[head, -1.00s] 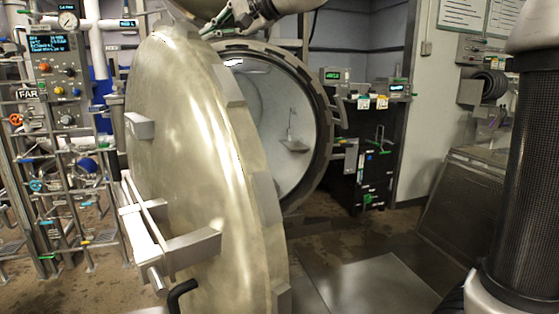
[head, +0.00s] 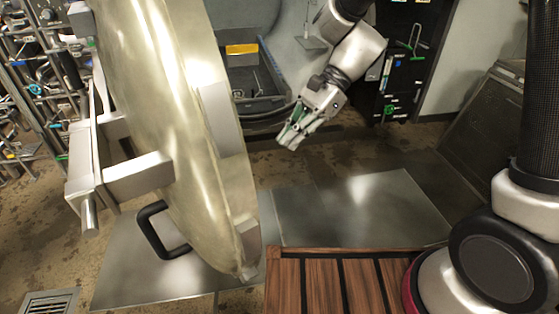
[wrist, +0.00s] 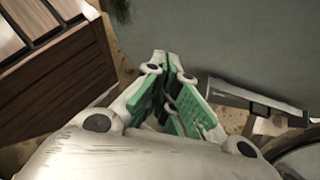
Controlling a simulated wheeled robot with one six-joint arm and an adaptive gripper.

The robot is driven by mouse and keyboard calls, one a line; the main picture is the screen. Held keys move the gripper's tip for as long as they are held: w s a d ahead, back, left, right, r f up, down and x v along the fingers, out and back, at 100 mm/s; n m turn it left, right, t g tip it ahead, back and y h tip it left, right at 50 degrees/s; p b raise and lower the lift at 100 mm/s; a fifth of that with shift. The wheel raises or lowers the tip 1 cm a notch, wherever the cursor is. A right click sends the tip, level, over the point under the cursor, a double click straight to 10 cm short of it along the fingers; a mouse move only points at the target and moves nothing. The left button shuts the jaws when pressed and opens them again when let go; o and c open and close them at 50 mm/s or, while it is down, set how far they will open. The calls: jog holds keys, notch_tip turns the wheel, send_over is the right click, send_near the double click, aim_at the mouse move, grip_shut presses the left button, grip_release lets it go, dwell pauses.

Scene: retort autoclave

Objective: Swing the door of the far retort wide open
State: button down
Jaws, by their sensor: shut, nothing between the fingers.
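The far retort's round metal door (head: 150,70) fills the left of the head view. It stands swung out from the retort, seen nearly edge-on, with locking lugs on its rim. A black handle (head: 147,235) is at its lower outer side. My gripper (head: 288,143) is to the right of the door's rim, on its inner side, pointing down-left. It appears apart from the door. In the wrist view the green-padded fingers (wrist: 167,62) are together and empty. The retort's mouth (head: 285,45) is partly visible behind the arm.
A slatted wooden platform (head: 340,285) is at the bottom, and its dark side also shows in the wrist view (wrist: 60,85). Metal floor plates (head: 360,208) lie below the gripper. A black cabinet (head: 410,60) stands behind. A pipe rack (head: 35,75) is at left.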

jog(key=s+r+x, duration=0.1)
jog(key=s+x, duration=0.1)
jog(key=x, duration=1.1)
jog(key=shift+s+a, duration=0.15)
jog(key=shift+s, duration=0.1)
jog(key=shift+r, duration=0.1)
